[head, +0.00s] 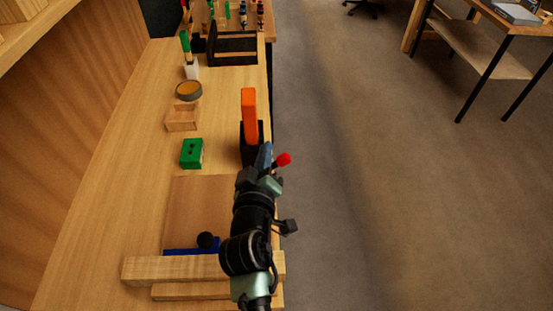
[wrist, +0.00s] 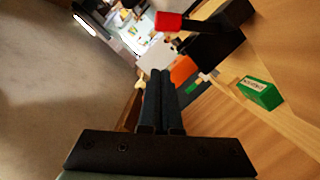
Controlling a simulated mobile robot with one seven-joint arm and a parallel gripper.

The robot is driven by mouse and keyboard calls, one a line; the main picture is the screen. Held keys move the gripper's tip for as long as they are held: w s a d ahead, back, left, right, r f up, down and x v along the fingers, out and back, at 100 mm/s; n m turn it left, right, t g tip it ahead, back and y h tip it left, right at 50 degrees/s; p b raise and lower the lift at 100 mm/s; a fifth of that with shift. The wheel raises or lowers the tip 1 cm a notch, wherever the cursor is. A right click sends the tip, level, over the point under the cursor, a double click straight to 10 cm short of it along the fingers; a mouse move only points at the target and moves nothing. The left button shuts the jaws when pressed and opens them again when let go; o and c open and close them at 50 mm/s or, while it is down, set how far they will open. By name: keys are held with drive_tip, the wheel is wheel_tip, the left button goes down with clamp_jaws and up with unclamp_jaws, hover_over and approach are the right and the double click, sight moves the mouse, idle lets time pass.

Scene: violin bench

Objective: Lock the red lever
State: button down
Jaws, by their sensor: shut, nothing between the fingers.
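The red lever's red tip (head: 284,159) shows in the head view just right of my gripper, past the front edge of the bench. In the wrist view the red tip (wrist: 168,21) is at the top, beside a black block (wrist: 222,35). My gripper (head: 265,153) reaches along the bench edge, close to the lever. In the wrist view my gripper's fingers (wrist: 161,92) are together and empty, pointing below the red tip. A gap shows between fingers and tip in that view. My arm hides the lever's lower part in the head view.
An orange upright piece (head: 249,105) stands in a black holder beyond my gripper. A green box (head: 192,153), a wooden box (head: 182,118) and a round tin (head: 189,90) are to the left. Wooden bars (head: 170,268) lie at the near end. Open floor (head: 400,200) is right of the bench.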

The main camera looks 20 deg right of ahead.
drive_tip(key=shift+s+d+f, duration=0.2)
drive_tip(key=shift+d+f, duration=0.35)
drive_tip(key=shift+f, duration=0.2)
drive_tip(key=shift+s+d+f, duration=0.15)
drive_tip(key=shift+d+f, duration=0.4)
drive_tip(key=shift+f, duration=0.15)
drive_tip(key=shift+s+d+f+m+p, duration=0.1)
drive_tip(key=shift+d+f+m+p, duration=0.2)
drive_tip(key=shift+d+m+p, duration=0.15)
drive_tip(key=shift+s+d+f, duration=0.1)
drive_tip(key=shift+d+f, duration=0.2)
drive_tip(key=shift+f, duration=0.1)
drive_tip(key=shift+s+a, duration=0.1)
drive_tip(key=shift+s, duration=0.45)
drive_tip(key=b, duration=0.1)
approach(285, 163)
drive_tip(key=shift+s+a+r, duration=0.3)
drive_tip(key=shift+s+r, duration=0.05)
drive_tip(key=shift+s, duration=0.35)
drive_tip(key=shift+s+a+r, duration=0.3)
drive_tip(key=shift+s, duration=0.4)
drive_tip(key=shift+s+a+r, duration=0.35)
drive_tip(key=shift+s, duration=0.3)
